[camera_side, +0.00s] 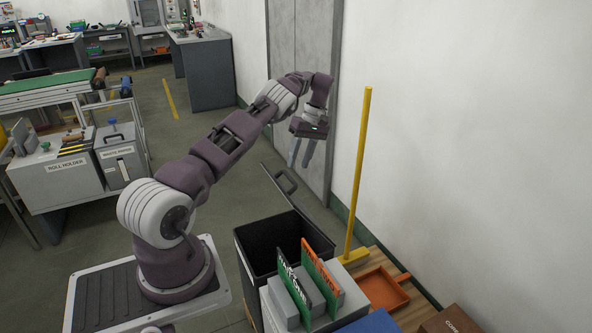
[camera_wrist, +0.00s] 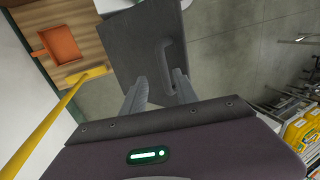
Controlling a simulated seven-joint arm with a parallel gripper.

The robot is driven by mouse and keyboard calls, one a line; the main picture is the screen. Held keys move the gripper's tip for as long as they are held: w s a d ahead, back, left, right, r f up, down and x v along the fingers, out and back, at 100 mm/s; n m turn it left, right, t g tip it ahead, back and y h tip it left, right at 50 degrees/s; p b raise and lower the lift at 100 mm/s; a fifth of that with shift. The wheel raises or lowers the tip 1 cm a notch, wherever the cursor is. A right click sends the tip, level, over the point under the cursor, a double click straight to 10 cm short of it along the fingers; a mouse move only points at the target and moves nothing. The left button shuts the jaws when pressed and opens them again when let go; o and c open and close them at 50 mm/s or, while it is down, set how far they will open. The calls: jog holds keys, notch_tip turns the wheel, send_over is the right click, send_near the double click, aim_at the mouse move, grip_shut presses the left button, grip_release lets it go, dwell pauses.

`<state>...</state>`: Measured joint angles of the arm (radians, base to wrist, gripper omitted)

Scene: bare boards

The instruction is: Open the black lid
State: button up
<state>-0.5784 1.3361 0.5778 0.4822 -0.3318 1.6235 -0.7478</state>
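The black lid (camera_side: 279,185) of the dark bin (camera_side: 254,262) shows nearly edge-on in the side view, raised at a slant with the bin's dark inside visible. Its handle (camera_side: 288,182) sticks out to the right. In the wrist view the lid (camera_wrist: 128,50) is a dark flat panel, with its loop handle (camera_wrist: 166,54) beyond my fingers. My gripper (camera_side: 298,165) is open and empty, pointing down just above and right of the handle. In the wrist view my gripper (camera_wrist: 159,78) has its fingers apart. Contact with the lid cannot be made out.
Green and orange sign boards (camera_side: 319,272) stand beside the bin on its near side. A yellow broom (camera_side: 360,175) leans upright by the wall, right of my gripper. An orange dustpan (camera_side: 382,289) lies on wooden boards.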

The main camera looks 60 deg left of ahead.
aim_at(278, 174)
jog(key=shift+c, duration=0.3)
